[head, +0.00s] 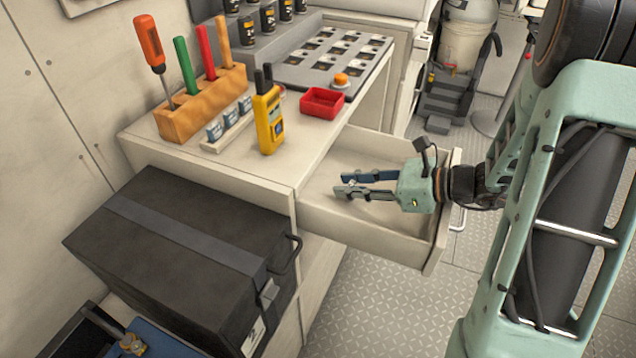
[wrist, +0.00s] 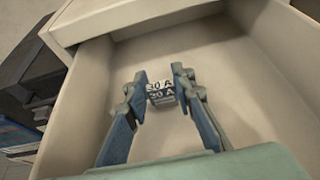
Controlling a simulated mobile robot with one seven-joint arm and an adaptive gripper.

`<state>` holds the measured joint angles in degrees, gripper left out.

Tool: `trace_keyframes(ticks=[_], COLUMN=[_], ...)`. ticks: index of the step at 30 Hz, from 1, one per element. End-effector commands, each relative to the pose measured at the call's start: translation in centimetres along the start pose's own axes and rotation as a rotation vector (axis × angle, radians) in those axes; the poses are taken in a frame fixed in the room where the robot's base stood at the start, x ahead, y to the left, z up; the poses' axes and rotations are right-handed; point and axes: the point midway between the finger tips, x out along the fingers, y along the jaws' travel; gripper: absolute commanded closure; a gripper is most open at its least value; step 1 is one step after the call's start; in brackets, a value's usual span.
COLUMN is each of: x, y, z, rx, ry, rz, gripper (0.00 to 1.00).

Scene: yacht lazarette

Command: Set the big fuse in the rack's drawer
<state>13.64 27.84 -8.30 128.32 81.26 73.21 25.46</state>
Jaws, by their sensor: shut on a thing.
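The rack's drawer (head: 365,228) is pulled open, with its pale inside showing around my gripper in the wrist view (wrist: 225,65). My gripper (head: 341,185) is in or just over the drawer, its fingers pointing left toward the cabinet. I cannot tell whether the fuse touches the drawer floor. In the head view the fingers mostly hide it. Several small blue-and-white fuses (head: 229,120) stand in a holder on the counter.
A yellow radio (head: 268,122), a red tray (head: 322,103) and a wooden block (head: 202,108) with tools stand on the counter. A black case (head: 170,245) sits at the left, near the drawer. The drawer floor around my fingers looks clear.

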Motion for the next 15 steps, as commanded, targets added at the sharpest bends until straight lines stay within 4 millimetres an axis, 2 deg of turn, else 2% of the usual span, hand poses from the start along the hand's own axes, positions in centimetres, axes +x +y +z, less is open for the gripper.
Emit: trace_keyframes(ticks=[1,3,11,15], x=[1.1,2.1,3.8,5.8], y=[0.1,0.1,0.1,0.2], z=[0.9,1.3,2.1,2.9], rx=[-0.011,-0.010,-0.008,-0.010], ry=[-0.006,-0.005,-0.005,-0.006], rz=[0.007,0.006,0.003,0.007], gripper=[0.90,0.90,0.90,0.90])
